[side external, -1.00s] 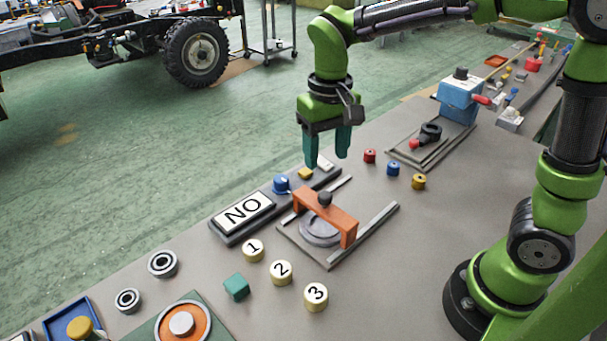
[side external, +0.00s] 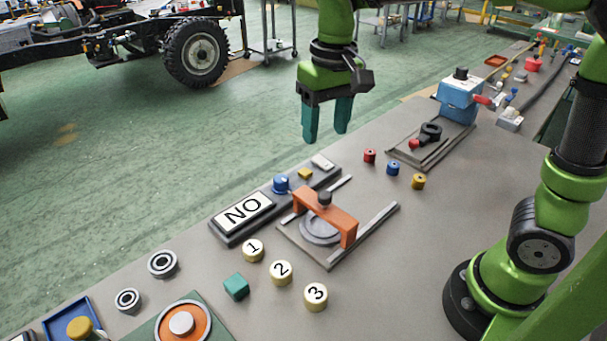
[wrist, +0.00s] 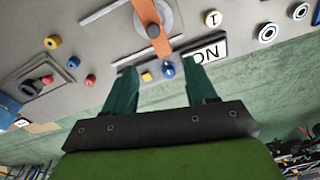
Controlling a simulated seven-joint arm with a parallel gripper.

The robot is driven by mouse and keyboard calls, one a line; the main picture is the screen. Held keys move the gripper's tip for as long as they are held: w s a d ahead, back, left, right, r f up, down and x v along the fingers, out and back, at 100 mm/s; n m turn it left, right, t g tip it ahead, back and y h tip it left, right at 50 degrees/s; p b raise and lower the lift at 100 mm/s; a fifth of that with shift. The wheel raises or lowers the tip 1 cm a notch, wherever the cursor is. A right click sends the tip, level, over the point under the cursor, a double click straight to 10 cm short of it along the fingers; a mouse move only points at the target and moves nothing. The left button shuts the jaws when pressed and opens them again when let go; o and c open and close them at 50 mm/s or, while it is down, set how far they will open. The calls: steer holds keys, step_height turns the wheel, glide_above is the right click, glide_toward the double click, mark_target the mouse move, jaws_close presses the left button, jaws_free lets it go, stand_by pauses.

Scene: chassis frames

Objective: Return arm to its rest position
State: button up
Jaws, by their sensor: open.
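My gripper (side external: 327,119) has two teal fingers, pointing down and spread apart with nothing between them. It hangs in the air above the far edge of the grey table, clear of everything below. In the wrist view the gripper (wrist: 163,82) is open. Beyond its fingertips are a yellow button (wrist: 147,77) and a blue knob (wrist: 168,69) on the panel with the "NO" sign. The panel (side external: 243,212) lies on the table below and left of my gripper in the side view.
An orange bridge handle (side external: 338,222) spans a round plate beside the panel. Numbered discs (side external: 281,272) and a teal cube (side external: 236,286) lie nearer. Red, blue (side external: 393,168) and yellow cylinders stand right of my gripper. A blue box (side external: 459,95) stands farther back.

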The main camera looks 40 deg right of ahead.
steer(key=s+d+t+y, duration=0.1)
steer(key=s+d+t, duration=0.1)
steer(key=s, duration=0.3)
steer(key=s+d+m+t, duration=0.1)
steer(key=s+d+t, duration=0.2)
steer(key=s, duration=0.3)
steer(key=shift+s+d+f+m+t+y, duration=0.25)
steer(key=shift+f+t+y, duration=0.2)
steer(key=shift+t, duration=0.35)
